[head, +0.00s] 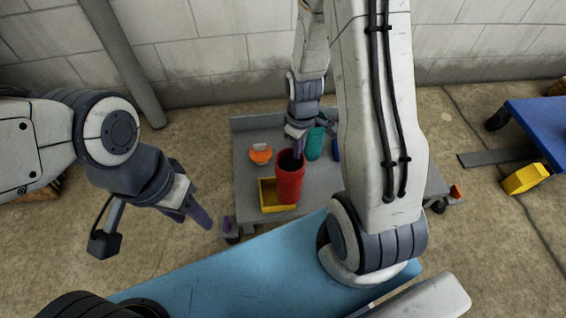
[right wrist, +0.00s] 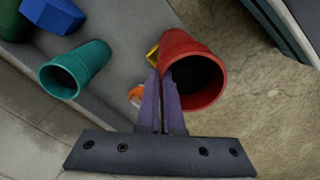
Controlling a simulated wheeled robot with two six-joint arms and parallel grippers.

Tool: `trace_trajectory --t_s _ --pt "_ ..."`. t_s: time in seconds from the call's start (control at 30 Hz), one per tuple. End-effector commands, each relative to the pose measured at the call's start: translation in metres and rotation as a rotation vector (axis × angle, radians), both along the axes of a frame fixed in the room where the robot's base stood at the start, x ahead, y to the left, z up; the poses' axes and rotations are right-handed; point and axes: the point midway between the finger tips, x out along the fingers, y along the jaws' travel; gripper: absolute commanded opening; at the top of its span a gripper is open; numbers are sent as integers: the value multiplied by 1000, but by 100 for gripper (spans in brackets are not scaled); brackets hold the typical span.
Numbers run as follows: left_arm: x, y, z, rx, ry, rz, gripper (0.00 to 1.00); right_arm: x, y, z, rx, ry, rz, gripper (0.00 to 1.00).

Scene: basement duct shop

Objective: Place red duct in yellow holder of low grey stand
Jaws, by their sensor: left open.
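The red duct (head: 289,178) is an upright open tube over the low grey stand (head: 246,150). It overlaps the yellow holder (head: 268,196) at the stand's near edge; I cannot tell if its base is inside the holder or above it. In the right wrist view the duct (right wrist: 198,72) shows its dark open mouth, with a bit of the yellow holder (right wrist: 152,55) beside it. My right gripper (head: 298,145) is shut on the duct's rim, its fingers (right wrist: 162,85) together at the wall. My left gripper (head: 192,214) is open and empty, left of the stand.
An orange part (head: 260,154), a teal tube (head: 314,143) and a blue piece (head: 335,150) stand on the stand behind the duct. My right arm hides its right part. A blue cart (head: 540,125) with a yellow box (head: 525,178) is at far right.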

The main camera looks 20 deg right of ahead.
Motion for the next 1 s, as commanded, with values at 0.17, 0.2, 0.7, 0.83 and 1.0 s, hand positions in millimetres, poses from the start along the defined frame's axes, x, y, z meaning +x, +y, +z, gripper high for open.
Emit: trace_trajectory --t_s 0.17,0.2,0.7,0.83,1.0 --pt "0 0 -19 0 0 0 50 27 21 -24 0 -1 4 0" --pt "0 0 -21 0 0 0 50 31 23 -26 0 -1 2 0" --pt "0 0 -51 0 0 0 50 38 29 -71 0 1 -1 0" --pt "0 0 -48 0 0 0 50 38 28 -68 0 0 -1 0" --pt "0 0 -49 0 0 0 50 38 28 -70 0 0 -1 0"
